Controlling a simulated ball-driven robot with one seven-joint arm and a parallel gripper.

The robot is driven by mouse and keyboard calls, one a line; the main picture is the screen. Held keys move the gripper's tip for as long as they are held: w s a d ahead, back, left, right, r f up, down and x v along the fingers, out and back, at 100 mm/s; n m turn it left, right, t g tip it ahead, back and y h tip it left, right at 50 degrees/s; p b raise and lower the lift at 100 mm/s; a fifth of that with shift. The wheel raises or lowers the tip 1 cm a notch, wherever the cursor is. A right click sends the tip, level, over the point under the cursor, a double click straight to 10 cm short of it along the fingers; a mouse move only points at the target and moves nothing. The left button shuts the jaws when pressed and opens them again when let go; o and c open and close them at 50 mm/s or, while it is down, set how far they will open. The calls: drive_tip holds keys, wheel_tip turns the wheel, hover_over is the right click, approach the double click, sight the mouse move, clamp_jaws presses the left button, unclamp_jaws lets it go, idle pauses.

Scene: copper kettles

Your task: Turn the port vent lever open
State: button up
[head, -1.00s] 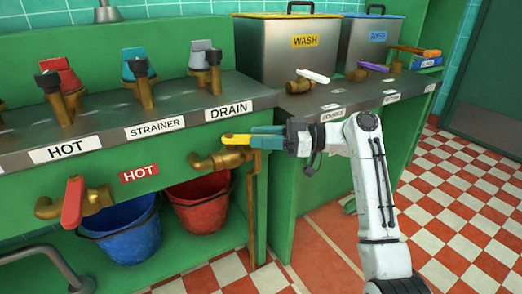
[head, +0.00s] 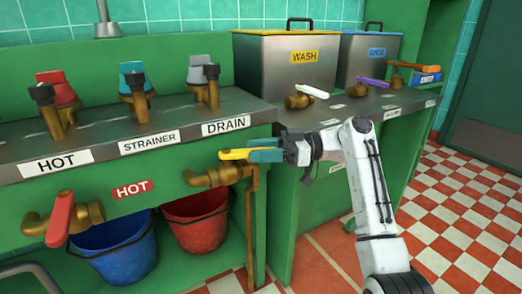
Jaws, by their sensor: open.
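No label reading port vent can be made out. A yellow lever (head: 234,155) sits on a brass valve (head: 212,177) under the DRAIN label (head: 226,126); it points right, roughly level. My gripper (head: 252,150), with teal fingers, is open at the right end of this lever. Its fingers hide that end, and I cannot tell whether they touch it. A red lever (head: 60,220) on another brass valve (head: 92,212) hangs down at the left, beside the red HOT label (head: 132,189).
White (head: 311,91), purple (head: 371,82) and orange (head: 414,67) levers stand on the right counter before the WASH (head: 285,65) and RINSE tanks (head: 368,70). Blue (head: 117,248) and red buckets (head: 197,222) stand under the left counter. Checkered floor (head: 470,205) is clear at right.

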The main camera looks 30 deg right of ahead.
drive_tip(key=shift+o, duration=1)
drive_tip(key=shift+d, duration=0.1)
drive_tip(key=p+v, duration=0.3)
drive_tip(key=v, duration=0.7)
drive_tip(key=shift+s+d, duration=0.2)
drive_tip(key=shift+d, duration=0.05)
